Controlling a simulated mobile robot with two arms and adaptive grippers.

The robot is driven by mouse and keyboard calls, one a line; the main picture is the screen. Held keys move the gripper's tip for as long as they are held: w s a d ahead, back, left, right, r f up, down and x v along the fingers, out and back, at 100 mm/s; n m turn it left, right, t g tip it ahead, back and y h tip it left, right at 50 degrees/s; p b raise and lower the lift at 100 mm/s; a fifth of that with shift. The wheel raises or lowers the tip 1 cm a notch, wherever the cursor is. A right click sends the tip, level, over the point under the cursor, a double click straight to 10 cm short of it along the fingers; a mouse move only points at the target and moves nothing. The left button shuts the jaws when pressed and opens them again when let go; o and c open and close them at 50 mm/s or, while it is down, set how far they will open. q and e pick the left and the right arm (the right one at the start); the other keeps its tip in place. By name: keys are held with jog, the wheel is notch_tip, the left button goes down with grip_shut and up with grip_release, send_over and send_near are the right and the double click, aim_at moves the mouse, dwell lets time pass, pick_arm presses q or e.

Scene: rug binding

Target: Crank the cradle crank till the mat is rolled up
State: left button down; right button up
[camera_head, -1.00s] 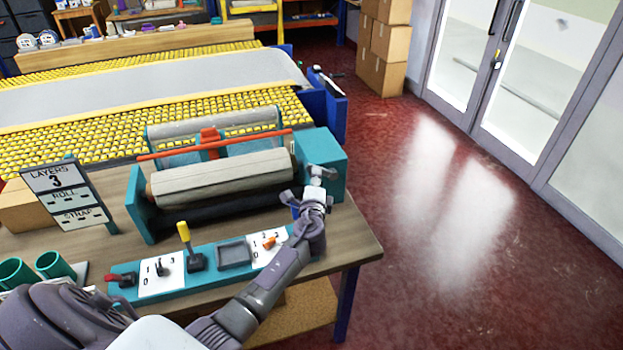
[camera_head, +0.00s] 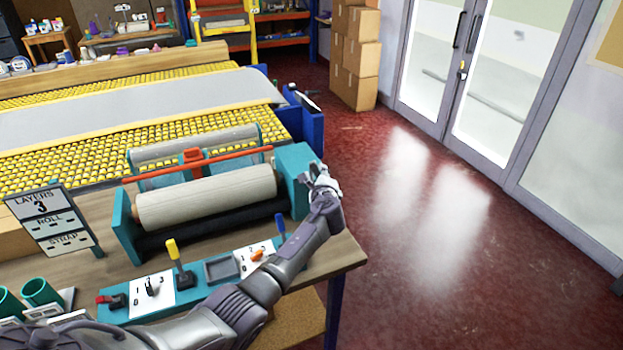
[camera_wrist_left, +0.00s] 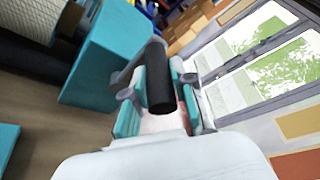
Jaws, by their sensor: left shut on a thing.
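The teal cradle (camera_head: 297,160) stands on the workbench, holding a grey-beige rolled mat (camera_head: 205,196) between its end plates. The roll also shows at the left of the left wrist view (camera_wrist_left: 30,55). My left gripper (camera_head: 322,186) is at the right end of the cradle, beside its end housing. In the left wrist view my left gripper (camera_wrist_left: 158,105) is shut on the black grip of the cradle crank (camera_wrist_left: 160,78). In the head view the gripper hides most of the crank. My right gripper is not in view.
In front of the cradle is a teal control panel (camera_head: 218,270) with several levers. A sign reading layers 3, roll, strap (camera_head: 45,215) stands at the left near teal cups (camera_head: 40,292). A yellow roller table (camera_head: 60,165) lies behind. The red floor at right is clear.

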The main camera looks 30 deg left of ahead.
pick_arm(q)
jog(key=shift+w+d+m+g, duration=0.4)
jog(key=shift+w+d+m, duration=0.6)
jog(key=shift+m, duration=0.1)
jog(key=c, duration=0.9)
grip_release()
jog(key=shift+c, duration=0.2)
jog(key=shift+f, duration=0.1)
jog(key=v, duration=1.2)
jog(key=shift+d, duration=0.2)
